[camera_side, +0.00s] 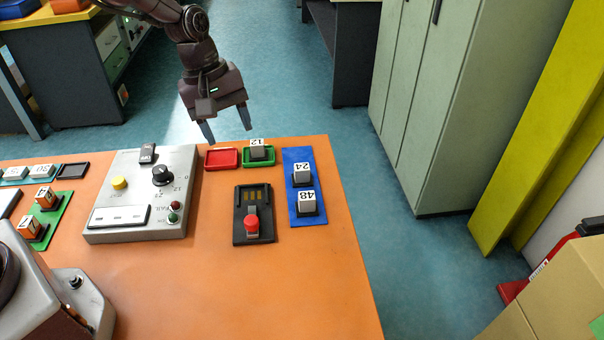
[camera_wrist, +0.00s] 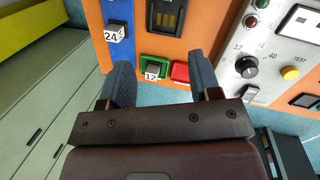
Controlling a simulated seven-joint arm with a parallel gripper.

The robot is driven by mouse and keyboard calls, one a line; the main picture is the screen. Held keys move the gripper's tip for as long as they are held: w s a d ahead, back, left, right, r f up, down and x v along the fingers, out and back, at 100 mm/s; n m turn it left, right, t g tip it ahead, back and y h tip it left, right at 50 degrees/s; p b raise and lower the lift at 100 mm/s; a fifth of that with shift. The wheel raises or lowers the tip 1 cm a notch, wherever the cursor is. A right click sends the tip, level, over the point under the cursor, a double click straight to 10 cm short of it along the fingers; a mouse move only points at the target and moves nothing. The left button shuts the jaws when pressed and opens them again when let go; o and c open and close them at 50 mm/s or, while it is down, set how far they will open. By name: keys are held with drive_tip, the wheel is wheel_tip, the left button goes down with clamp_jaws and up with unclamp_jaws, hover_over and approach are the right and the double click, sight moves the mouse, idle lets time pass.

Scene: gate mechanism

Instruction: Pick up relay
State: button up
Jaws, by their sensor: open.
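Several small grey blocks with white number labels stand on the orange table; I cannot tell by name which is the relay. The block marked 12 (camera_side: 257,152) sits in a green tray (camera_side: 272,161), also in the wrist view (camera_wrist: 153,71). Blocks marked 24 (camera_side: 302,176) and 48 (camera_side: 306,203) stand on a blue mat (camera_side: 290,156). My gripper (camera_side: 228,133) is open and empty, above the table's far edge near an empty red tray (camera_side: 222,159). In the wrist view the fingers (camera_wrist: 160,66) frame the 12 block and red tray, apart from both.
A black socket with a red button (camera_side: 251,222) lies in front of the trays. A grey control box (camera_side: 140,215) with knob and buttons stands to its left. Orange-sided blocks (camera_side: 44,196) sit on a green mat further left. The table's front right is clear.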

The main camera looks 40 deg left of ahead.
drive_tip(key=w+d+f+n, duration=0.1)
drive_tip(key=w+f+n, duration=0.5)
drive_tip(key=n, duration=0.1)
drive_tip(key=n+t+h, duration=0.1)
drive_tip(key=n+t, duration=0.1)
drive_tip(key=n, duration=0.6)
approach(302, 166)
drive_tip(key=x, duration=1)
drive_tip(key=shift+f, duration=0.25)
drive_tip(key=c, duration=1)
drive_tip(key=shift+r, duration=0.1)
